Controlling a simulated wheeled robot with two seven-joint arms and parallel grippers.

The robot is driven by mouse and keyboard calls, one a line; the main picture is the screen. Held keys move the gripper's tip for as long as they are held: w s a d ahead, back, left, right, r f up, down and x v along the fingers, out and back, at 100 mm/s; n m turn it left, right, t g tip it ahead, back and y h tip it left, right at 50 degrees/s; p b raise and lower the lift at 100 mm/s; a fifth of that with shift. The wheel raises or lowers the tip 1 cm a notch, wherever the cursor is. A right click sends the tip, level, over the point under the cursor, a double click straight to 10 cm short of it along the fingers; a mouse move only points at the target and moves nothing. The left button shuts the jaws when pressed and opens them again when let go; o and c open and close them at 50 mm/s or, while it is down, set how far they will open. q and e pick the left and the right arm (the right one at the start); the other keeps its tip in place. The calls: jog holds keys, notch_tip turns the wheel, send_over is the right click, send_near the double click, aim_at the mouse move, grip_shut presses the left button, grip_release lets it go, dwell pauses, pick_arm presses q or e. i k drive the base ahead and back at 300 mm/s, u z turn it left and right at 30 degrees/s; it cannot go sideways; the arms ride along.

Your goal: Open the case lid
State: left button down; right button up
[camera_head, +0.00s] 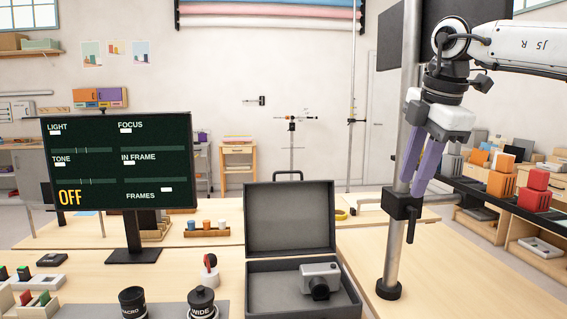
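The dark grey case stands on the front table with its lid (290,218) raised upright at the back and its base (262,285) open toward me. A silver-grey camera (320,280) with a black lens sits in the right part of the base. My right gripper (411,188) points down, well above and to the right of the case, in front of the metal pole. Its two purple fingers show a narrow gap with nothing between them, and it is not touching the lid. My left gripper is not in view.
A metal pole (393,245) with a black clamp stands right of the case. A monitor (118,160) reading OFF stands at the left. Lenses marked MACRO (132,302) and WIDE (202,302) stand left of the case. The table at the right front is clear.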

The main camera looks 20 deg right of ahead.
aim_at(285, 219)
jog(key=i, duration=1.65)
